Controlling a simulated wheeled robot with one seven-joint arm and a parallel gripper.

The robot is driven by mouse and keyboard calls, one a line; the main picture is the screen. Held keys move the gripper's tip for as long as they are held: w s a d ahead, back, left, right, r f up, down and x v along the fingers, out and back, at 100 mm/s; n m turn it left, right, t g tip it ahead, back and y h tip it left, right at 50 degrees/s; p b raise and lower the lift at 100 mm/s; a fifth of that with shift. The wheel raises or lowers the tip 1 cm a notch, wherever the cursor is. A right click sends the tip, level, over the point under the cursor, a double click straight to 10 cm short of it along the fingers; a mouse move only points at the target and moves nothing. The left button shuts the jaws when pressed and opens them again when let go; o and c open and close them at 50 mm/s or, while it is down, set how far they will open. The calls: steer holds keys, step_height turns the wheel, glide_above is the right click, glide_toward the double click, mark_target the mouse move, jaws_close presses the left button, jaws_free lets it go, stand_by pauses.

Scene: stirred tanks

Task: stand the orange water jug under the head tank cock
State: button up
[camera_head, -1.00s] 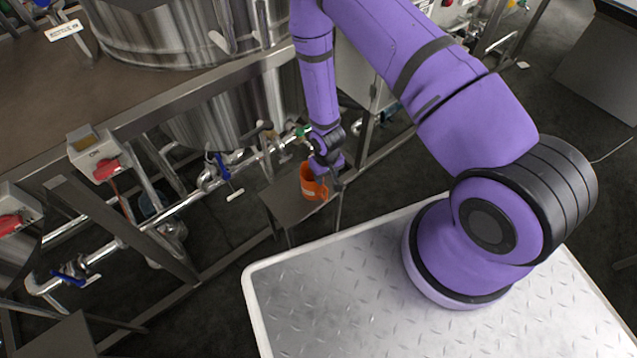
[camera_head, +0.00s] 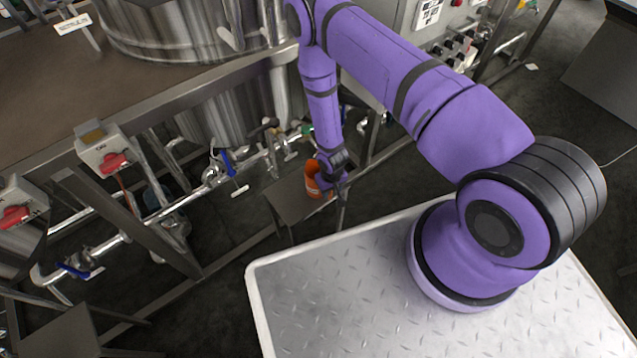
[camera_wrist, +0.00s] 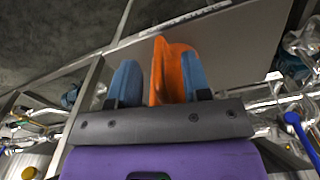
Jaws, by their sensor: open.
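The orange water jug (camera_head: 312,180) is on or just above a small grey stand below the pipework. My gripper (camera_head: 335,186) is at the jug's right side in the head view and hides part of it. In the wrist view the orange jug (camera_wrist: 172,68) shows between the two blue fingers of my open gripper (camera_wrist: 160,82), closer to the right finger. Whether a finger touches it I cannot tell. Valves and a pipe run beside the steel tank (camera_head: 215,112); I cannot tell which is the head tank cock.
Frame legs and a switch box (camera_head: 104,152) stand further left. The tread-plate deck (camera_head: 340,290) in front is clear beside my arm base.

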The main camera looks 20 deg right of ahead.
steer(key=shift+f, duration=0.55)
jaws_close()
steer(key=shift+r, duration=0.15)
